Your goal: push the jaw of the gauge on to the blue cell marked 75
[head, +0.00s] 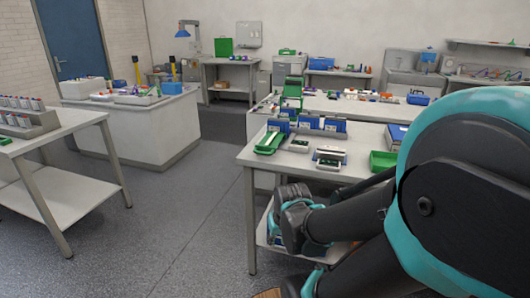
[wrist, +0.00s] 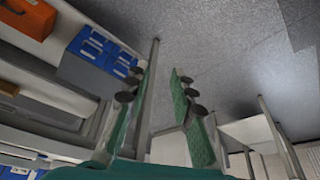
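The wrist view looks past the fingers at the floor and a shelf, with no gauge recognisable.
A green bin (head: 383,161) stands on the bench's right. In the wrist view, blue boxes (wrist: 98,55) and an orange box (wrist: 28,16) lie left of my fingers. A side table (head: 58,126) carries racks of cells at the left. The floor (head: 175,215) between is clear.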

